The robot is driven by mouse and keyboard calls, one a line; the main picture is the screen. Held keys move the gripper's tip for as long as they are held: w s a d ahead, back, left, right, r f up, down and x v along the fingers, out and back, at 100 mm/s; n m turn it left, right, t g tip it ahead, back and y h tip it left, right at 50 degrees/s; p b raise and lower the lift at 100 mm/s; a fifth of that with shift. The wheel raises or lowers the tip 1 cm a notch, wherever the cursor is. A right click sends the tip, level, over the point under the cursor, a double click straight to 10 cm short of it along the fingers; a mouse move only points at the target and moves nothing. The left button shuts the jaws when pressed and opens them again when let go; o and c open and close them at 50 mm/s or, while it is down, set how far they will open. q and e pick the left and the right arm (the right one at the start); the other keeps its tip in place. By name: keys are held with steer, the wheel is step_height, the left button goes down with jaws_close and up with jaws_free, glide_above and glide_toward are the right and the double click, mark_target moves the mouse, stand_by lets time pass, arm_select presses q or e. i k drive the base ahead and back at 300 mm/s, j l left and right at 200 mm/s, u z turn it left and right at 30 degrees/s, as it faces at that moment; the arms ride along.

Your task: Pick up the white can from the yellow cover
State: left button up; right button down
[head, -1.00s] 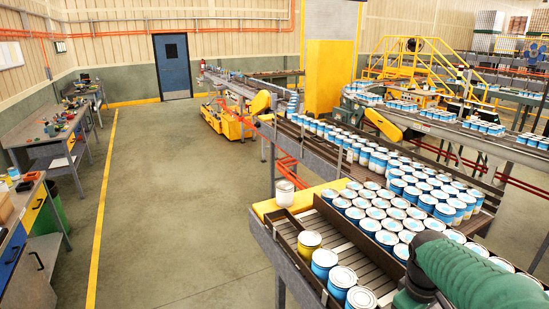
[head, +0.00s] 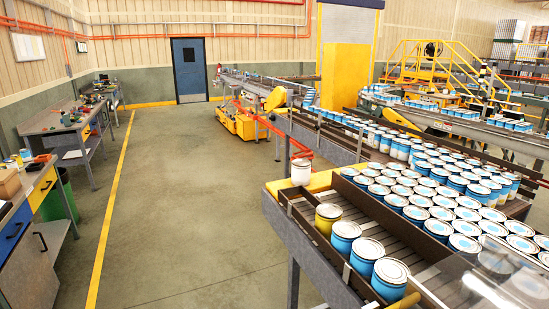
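Neither of my grippers shows in the head view now.
A yellow can (head: 327,218) and several blue cans (head: 345,237) stand in the near lane of the conveyor. A dark rail (head: 372,208) separates them from many packed blue-and-white cans. Open floor (head: 190,210) lies to the left. A workbench (head: 35,195) stands at the far left.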

mark_target(301, 167)
steer(key=i+j+u, duration=0.15)
steer(key=i+j, duration=0.2)
steer(key=i, duration=0.2)
steer(key=i+j+u, duration=0.15)
steer(key=i+j, duration=0.15)
steer(key=i, duration=0.3)
steer(key=i+j+u, duration=0.2)
steer(key=i, duration=0.35)
steer(key=i+j+u, duration=0.15)
steer(key=i, duration=0.45)
